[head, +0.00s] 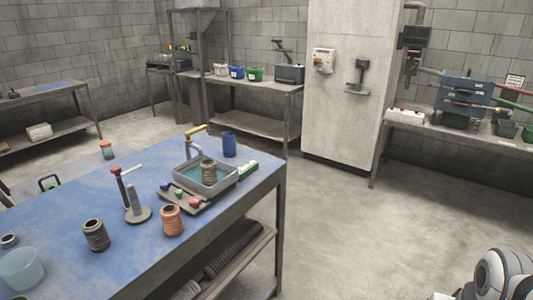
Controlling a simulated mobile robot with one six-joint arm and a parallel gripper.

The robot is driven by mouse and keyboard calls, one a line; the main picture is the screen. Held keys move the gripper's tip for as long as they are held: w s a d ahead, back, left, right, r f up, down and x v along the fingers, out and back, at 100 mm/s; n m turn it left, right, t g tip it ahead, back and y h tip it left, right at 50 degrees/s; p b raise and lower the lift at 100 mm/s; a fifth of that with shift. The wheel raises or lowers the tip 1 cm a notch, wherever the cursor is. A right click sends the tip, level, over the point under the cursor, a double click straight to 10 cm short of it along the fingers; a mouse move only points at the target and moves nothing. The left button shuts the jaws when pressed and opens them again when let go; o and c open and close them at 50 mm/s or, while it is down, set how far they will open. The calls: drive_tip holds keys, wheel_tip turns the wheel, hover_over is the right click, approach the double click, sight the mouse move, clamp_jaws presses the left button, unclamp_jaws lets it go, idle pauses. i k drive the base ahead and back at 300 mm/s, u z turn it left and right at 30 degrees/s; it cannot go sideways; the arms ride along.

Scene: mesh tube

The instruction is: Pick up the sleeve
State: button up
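Several sleeve-like pieces stand upright on the blue-topped table (60,205), and I cannot tell which one the task means. A dark grey ribbed sleeve (96,235) is near the front left of the table. A copper-orange ribbed sleeve (172,221) is near the front edge. A grey-brown ribbed sleeve (209,173) stands in the grey tray (185,183). A smooth blue cylinder (229,144) stands behind the tray. My gripper is not in view; only a white and dark part of my arm shows at the bottom right.
A round-based stand with an upright post (136,206) and a red-topped tool are between the sleeves. A board with coloured knobs (178,199) lies before the tray. A pale translucent bowl (22,268) is at the front left. Open floor (330,235) lies right of the table.

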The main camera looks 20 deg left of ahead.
sight(208, 168)
drive_tip(key=u, duration=0.7)
drive_tip(key=i, duration=1.15)
drive_tip(key=u, duration=0.95)
drive_tip(key=i, duration=0.4)
drive_tip(key=u, duration=0.25)
drive_tip(key=k, duration=0.75)
drive_tip(key=u, duration=0.2)
drive_tip(key=i, duration=0.75)
drive_tip(key=z, duration=0.05)
